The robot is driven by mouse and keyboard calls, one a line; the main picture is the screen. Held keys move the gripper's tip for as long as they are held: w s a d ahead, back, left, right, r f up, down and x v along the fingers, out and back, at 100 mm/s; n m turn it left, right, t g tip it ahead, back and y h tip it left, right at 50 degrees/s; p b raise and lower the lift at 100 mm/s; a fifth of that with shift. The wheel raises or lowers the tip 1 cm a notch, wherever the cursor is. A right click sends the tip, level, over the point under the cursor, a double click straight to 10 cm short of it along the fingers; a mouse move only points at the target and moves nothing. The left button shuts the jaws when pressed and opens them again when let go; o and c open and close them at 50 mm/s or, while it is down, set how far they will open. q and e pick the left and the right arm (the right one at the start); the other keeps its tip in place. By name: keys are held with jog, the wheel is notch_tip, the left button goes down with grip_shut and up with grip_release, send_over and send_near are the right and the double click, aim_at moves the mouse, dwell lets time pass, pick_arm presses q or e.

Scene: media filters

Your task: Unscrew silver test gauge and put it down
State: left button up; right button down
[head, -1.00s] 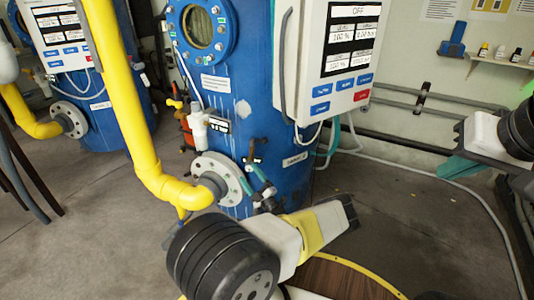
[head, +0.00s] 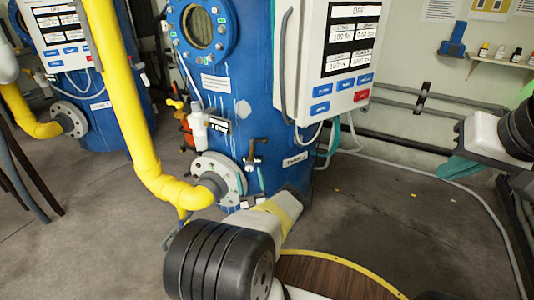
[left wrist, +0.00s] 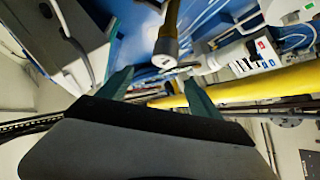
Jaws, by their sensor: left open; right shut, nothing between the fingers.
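I cannot make out a silver test gauge for certain. In the left wrist view a grey cylindrical fitting (left wrist: 168,42) with a round end stands out from the blue tank, just beyond my open left gripper (left wrist: 158,76). Nothing is between its fingers. In the head view a small dark-handled tap (head: 252,158) sits on the tank front. My left gripper (head: 254,189) is below it, partly hidden by my own arm. My right gripper (head: 460,167) is shut and empty at the right, well away from the tank.
The blue tank (head: 235,95) carries a control box (head: 325,70) and a flanged grey port (head: 222,180) with a yellow pipe (head: 130,110). A white device (head: 200,125) hangs left of the tap and shows in the left wrist view (left wrist: 235,55). The floor right of the tank is clear.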

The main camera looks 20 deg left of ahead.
aim_at(250, 169)
pick_arm(q)
jog(key=shift+m+t+h, duration=0.6)
jog(key=shift+m+h, duration=0.1)
jog(key=shift+m, duration=0.3)
jog(key=shift+w+a, duration=0.3)
jog(key=shift+w, duration=0.55)
jog(key=shift+w+a, duration=0.3)
jog(key=shift+w, duration=0.5)
grip_shut()
